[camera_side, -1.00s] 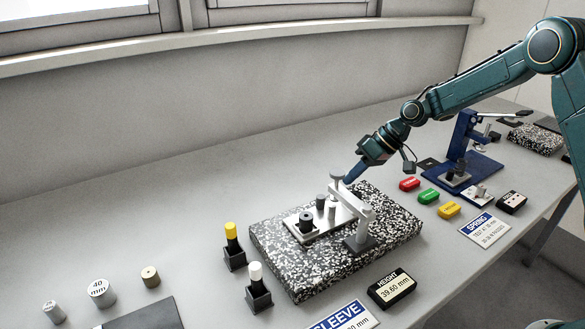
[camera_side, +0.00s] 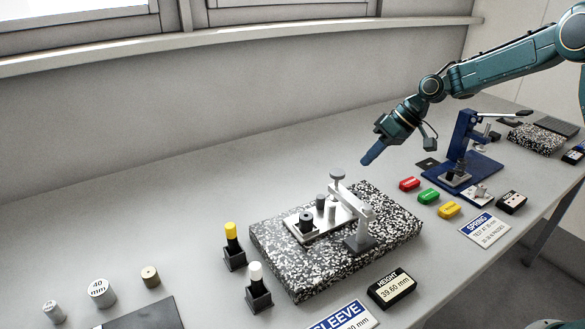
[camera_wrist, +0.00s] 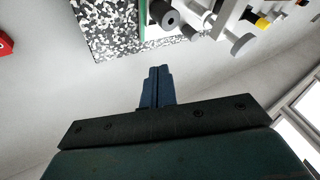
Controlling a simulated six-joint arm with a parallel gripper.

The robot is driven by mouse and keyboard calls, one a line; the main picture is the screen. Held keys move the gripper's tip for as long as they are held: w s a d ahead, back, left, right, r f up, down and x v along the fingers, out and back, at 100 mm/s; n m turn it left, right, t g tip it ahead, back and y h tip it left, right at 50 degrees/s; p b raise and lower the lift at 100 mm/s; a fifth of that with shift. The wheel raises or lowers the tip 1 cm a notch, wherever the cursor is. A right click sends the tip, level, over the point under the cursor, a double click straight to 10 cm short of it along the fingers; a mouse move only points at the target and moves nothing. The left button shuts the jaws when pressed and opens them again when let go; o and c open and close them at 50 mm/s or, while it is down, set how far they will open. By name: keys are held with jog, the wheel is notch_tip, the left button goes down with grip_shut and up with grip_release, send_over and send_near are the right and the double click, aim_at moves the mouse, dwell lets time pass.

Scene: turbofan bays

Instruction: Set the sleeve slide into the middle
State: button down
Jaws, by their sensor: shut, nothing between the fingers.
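The sleeve slide, a light metal plate (camera_side: 297,237), lies on the black-and-white speckled block (camera_side: 275,262). It carries a dark ring-shaped part (camera_side: 306,222) near its left end and small cylinders (camera_side: 321,202) further right. A grey gauge stand (camera_side: 361,240) reaches over its right end, with a round knob (camera_side: 337,175) on top. My gripper (camera_side: 371,155) is shut and empty, in the air above and behind the stand. In the wrist view my shut blue fingers (camera_wrist: 158,72) point toward the speckled block (camera_wrist: 105,32); the slide is partly cut off at the top.
A height display (camera_side: 391,289) reads 39.60 mm in front of the block. Yellow-topped (camera_side: 233,247) and white-topped (camera_side: 257,287) holders stand at its left. Red (camera_side: 409,184), green (camera_side: 428,196) and yellow (camera_side: 449,210) pieces and a blue press (camera_side: 466,150) are at the right.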

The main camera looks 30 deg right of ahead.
jog(key=w+a+f+h, duration=0.1)
jog(key=w, duration=0.1)
jog(key=w+a+f+h, duration=0.1)
jog(key=a, duration=0.1)
jog(key=w+a+f+h, duration=0.1)
jog(key=w+h, duration=0.1)
jog(key=shift+w+a+f+m, duration=0.2)
jog(key=shift+w+f+m, duration=0.1)
jog(key=shift+m, duration=0.1)
jog(key=w+a+m+h, duration=0.1)
jog(key=w+a+h, duration=0.1)
jog(key=a+h, duration=0.3)
jog(key=r+m+h, duration=0.2)
send_over(293, 219)
jog(key=w+d, duration=0.2)
jog(key=w, duration=0.2)
jog(key=s+a+r+m+h, duration=0.1)
jog(key=s+a+r+m, duration=0.1)
jog(key=s+a, duration=0.4)
jog(key=shift+s+a, duration=0.4)
jog(key=shift+a, duration=0.2)
jog(key=x, duration=1)
jog(key=shift+d+r, duration=0.15)
jog(key=shift+s+d, duration=0.15)
jog(key=shift+d, duration=0.85)
jog(key=shift+s+d, duration=0.15)
jog(key=shift+d, duration=0.85)
jog(key=shift+d, duration=0.1)
